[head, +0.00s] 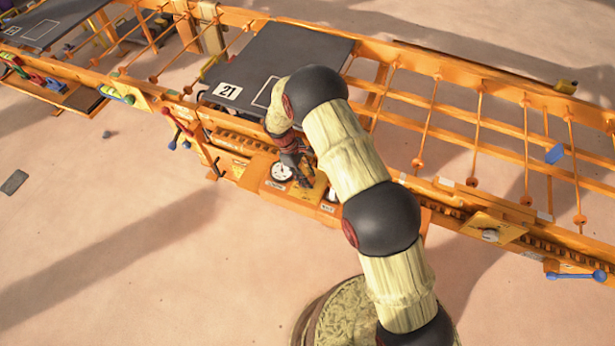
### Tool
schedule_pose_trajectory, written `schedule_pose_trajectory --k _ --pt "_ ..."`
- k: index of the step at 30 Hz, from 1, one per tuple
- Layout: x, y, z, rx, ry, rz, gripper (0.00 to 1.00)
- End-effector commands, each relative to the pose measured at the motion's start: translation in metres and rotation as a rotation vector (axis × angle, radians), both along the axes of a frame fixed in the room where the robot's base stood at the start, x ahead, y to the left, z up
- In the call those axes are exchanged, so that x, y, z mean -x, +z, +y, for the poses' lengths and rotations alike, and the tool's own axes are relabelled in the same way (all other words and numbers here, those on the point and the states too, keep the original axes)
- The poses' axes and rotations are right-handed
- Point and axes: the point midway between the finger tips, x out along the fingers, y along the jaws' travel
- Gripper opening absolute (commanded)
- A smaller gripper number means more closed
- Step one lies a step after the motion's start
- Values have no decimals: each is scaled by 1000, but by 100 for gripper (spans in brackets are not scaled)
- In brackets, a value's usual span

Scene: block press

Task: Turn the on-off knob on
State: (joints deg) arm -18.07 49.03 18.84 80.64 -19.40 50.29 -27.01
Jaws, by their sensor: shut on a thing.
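My gripper (303,178) points down at the orange control panel (272,186) on the near side of the machine. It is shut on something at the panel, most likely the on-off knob. The knob itself is hidden by the fingers and is too small to make out, so its turn position cannot be told. A round white gauge (281,172) sits on the panel just left of the fingers. A small white part (331,195) shows right of the fingers, partly behind my arm.
A dark plate marked 21 (255,70) lies behind the panel. Orange rails with upright rods (480,120) run to the right. Lever handles with red and blue ends (178,130) stick out at left. A blue-ended bar (575,275) is at far right. Sandy ground in front is mostly clear.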

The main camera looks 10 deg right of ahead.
Motion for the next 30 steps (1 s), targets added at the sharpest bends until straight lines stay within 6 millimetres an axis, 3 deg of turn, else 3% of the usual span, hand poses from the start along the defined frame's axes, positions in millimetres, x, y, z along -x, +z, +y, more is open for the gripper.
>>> schedule_pose_trajectory --k 15,30 --pt "-3 0 -2 -1 -368 -2 7" --pt "-3 0 -2 0 -453 -2 7"
